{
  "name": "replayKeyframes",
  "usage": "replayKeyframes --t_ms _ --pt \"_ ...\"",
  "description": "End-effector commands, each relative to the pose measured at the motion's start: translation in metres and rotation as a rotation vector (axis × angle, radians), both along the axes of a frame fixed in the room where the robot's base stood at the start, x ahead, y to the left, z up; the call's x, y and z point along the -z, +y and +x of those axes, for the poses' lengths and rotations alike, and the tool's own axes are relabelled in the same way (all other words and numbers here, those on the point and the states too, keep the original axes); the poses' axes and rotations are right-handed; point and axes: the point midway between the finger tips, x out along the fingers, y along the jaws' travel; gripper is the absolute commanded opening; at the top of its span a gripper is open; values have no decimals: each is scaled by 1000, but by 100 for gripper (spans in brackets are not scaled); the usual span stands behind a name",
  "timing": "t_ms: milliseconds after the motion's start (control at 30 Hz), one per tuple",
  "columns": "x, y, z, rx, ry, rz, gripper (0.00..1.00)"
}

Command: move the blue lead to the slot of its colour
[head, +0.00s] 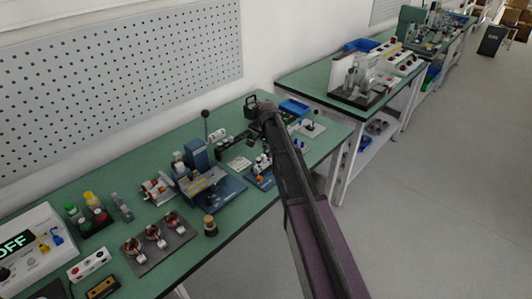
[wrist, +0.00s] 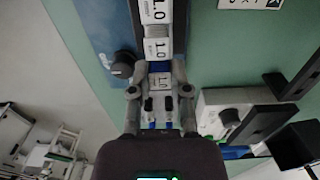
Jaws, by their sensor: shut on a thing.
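No blue slot can be made out clearly.
The green bench (head: 221,228) holds a lever press (head: 200,152), a dark tray with several copper coils (head: 152,232), and coloured bottles. A blue bin (head: 294,108) stands at the back.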

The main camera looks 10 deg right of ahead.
Motion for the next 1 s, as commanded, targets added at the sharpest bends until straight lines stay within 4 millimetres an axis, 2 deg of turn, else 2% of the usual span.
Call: replayKeyframes --t_ms 467,500,600,1000 --pt "4 0 0 0 0 0 0" --pt "4 0 0 0 0 0 36" --pt "4 0 0 -1 0 0 64" --pt "4 1 0 -1 0 0 64"
